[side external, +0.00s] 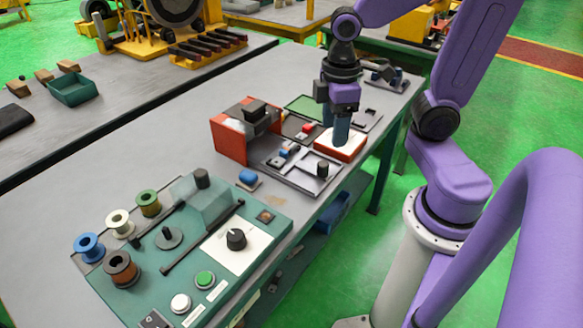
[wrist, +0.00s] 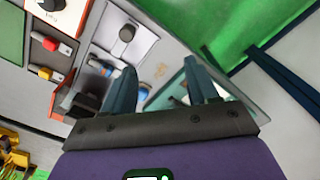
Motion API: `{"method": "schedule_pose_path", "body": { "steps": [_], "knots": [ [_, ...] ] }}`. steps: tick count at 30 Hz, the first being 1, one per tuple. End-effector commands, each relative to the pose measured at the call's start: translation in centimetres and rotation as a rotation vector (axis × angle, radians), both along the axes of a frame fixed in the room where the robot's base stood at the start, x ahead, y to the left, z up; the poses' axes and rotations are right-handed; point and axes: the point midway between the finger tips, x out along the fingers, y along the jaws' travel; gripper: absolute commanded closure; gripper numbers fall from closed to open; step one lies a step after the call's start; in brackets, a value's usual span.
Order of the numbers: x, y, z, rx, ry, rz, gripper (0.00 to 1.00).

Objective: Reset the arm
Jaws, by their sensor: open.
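My purple arm stands at the right of the grey workbench (side external: 120,105). My gripper (side external: 340,142) points down over the far part of the bench, at an orange-edged white panel (side external: 350,148). In the side view its fingers overlap that panel, and I cannot tell the gap below them. In the wrist view my gripper (wrist: 168,85) shows two dark blue-green fingers spread apart, with nothing between them but the surface behind.
A green winding station (side external: 190,260) with several wire spools, buttons and a black knob fills the near bench. An orange-sided fixture (side external: 230,140) stands left of my gripper.

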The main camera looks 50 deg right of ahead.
Motion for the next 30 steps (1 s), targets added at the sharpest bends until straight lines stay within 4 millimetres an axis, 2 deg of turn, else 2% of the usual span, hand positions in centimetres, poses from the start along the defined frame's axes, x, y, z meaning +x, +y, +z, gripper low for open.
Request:
{"method": "schedule_pose_path", "body": {
  "steps": [6,15,21,30],
  "knots": [
    [-3.9,2.9,-0.5,0.007,-0.007,0.121,0.41],
    [-8.6,4.8,-1.0,0.018,-0.009,0.24,0.41],
    [-9.7,5.1,-1.1,0.021,-0.011,0.263,0.41],
    [-9.6,5.1,-1.1,0.021,-0.009,0.263,0.41]
  ]
}}
